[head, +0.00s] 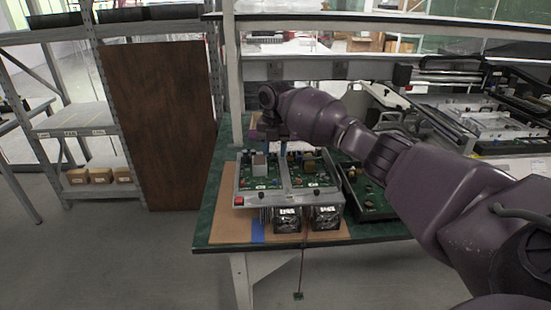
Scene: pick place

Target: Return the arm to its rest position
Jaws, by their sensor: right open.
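My right arm (395,160) comes in from the lower right and reaches across the workbench. My right gripper (272,140) points down above the back edge of a tray holding green circuit boards (289,174). It is open; its fingertips are small and partly dark against the boards, and I see nothing held between them. Whether the fingertips touch the tray or a part on it, I cannot tell. My left gripper is not in view.
The green-topped workbench (218,222) carries a brown board (240,229) under the tray. A second dark tray (368,204) lies beside it, partly behind my arm. Equipment (495,120) stands at the right. A shelf post (234,90) rises close left of the gripper. Floor (120,260) at left is clear.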

